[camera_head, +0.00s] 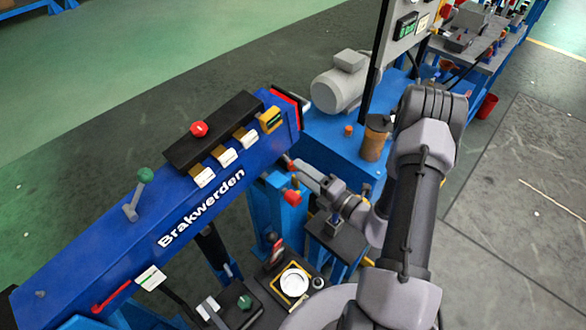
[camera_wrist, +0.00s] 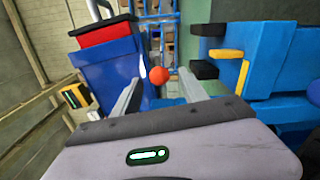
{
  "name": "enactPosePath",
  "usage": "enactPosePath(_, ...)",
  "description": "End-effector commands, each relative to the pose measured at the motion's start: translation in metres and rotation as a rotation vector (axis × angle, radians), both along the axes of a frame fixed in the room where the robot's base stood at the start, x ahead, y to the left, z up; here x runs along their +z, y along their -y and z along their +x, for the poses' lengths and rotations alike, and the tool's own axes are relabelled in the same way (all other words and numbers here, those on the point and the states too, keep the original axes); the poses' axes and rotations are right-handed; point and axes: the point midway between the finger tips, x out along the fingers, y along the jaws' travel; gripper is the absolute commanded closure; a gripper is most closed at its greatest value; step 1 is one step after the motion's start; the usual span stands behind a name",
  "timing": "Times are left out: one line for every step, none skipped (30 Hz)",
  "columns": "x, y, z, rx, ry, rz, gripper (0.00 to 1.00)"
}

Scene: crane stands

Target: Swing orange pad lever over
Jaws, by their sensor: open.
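A lever with a round orange-red knob (camera_head: 292,197) stands by the right end of the blue beam, beside my gripper (camera_head: 299,180). In the wrist view the knob (camera_wrist: 159,75) appears between and beyond the two fingers of my gripper (camera_wrist: 160,92). The fingers are apart, with nothing held between them. I cannot tell whether either finger touches the knob. The lever's lower part is mostly hidden, and I cannot clearly see which piece is its pad.
The blue beam (camera_head: 185,215) marked Brakwerden carries a green-knobbed lever (camera_head: 143,178), a red button (camera_head: 199,129) and a red handle (camera_head: 112,297). A grey motor (camera_head: 340,85) and brown cylinder (camera_head: 374,138) stand behind my gripper. A round white dish (camera_head: 294,282) lies in front.

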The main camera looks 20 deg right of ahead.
Motion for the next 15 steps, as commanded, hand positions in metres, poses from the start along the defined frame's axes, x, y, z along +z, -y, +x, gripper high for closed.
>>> enactPosePath(-0.001, -0.005, 0.009, 0.005, 0.003, -0.002, 0.49)
enactPosePath(-0.001, -0.007, 0.014, 0.004, 0.003, -0.002, 0.49)
enactPosePath(-0.001, -0.009, 0.020, 0.003, 0.003, -0.002, 0.49)
enactPosePath(-0.001, -0.010, 0.024, 0.003, 0.002, -0.001, 0.49)
enactPosePath(-0.001, -0.012, 0.027, 0.003, 0.001, -0.002, 0.49)
enactPosePath(-0.001, -0.013, 0.030, 0.003, 0.001, -0.002, 0.49)
enactPosePath(-0.001, -0.014, 0.032, 0.002, 0.001, -0.002, 0.49)
enactPosePath(0.000, -0.015, 0.034, 0.002, 0.001, -0.001, 0.49)
enactPosePath(0.000, -0.015, 0.036, 0.001, 0.001, -0.001, 0.49)
enactPosePath(0.000, -0.015, 0.037, 0.001, 0.001, -0.001, 0.49)
enactPosePath(0.001, -0.016, 0.037, 0.001, 0.001, -0.001, 0.49)
enactPosePath(0.001, -0.016, 0.037, 0.001, 0.001, -0.001, 0.49)
enactPosePath(0.001, -0.016, 0.037, 0.001, 0.001, -0.001, 0.49)
enactPosePath(0.001, -0.015, 0.037, 0.001, 0.001, -0.001, 0.49)
enactPosePath(0.001, -0.015, 0.037, 0.001, 0.001, -0.001, 0.49)
